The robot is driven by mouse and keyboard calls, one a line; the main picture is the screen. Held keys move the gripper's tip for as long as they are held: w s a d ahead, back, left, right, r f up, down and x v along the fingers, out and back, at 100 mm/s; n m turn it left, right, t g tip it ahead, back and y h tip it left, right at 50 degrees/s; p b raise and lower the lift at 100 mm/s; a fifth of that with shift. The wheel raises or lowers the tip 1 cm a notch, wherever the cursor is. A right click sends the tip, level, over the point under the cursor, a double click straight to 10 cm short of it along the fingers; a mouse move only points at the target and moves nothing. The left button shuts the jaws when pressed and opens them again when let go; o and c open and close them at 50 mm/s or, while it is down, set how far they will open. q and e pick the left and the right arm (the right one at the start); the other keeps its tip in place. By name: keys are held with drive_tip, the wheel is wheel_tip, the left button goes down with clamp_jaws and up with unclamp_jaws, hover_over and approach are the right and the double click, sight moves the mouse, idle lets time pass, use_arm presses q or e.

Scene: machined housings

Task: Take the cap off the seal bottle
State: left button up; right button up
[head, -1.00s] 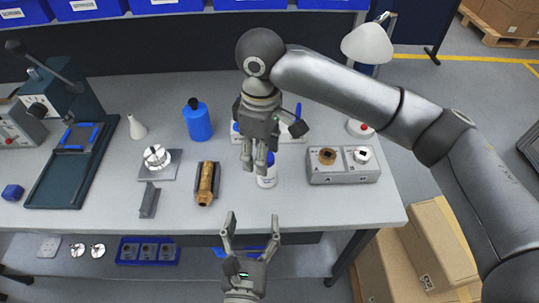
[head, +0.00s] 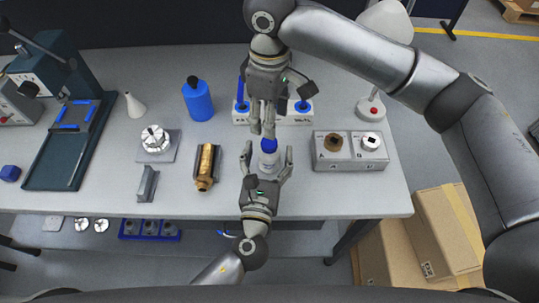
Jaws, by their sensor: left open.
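The white bottle (head: 269,162) with a blue cap (head: 269,145) stands upright near the front of the bench, and the cap is on it. My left gripper (head: 267,158) comes from the bench's front edge. It is open, with one finger on either side of the bottle; I cannot tell whether they touch it. My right gripper (head: 262,130) points down just behind and above the cap. Its fingers look close together, but their gap is not clear. The bottle's lower part is partly hidden by the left gripper.
A grey box with A and C sockets (head: 349,164) is to the right. A brass part in a holder (head: 206,168) is to the left. A white block with blue knobs (head: 293,119) stands behind. A larger blue bottle (head: 198,101) is at back left. The bench's right front is clear.

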use_arm(q)
drive_tip(key=shift+w, duration=0.35)
drive_tip(key=c, duration=1.5)
drive_tip(key=o, duration=1.5)
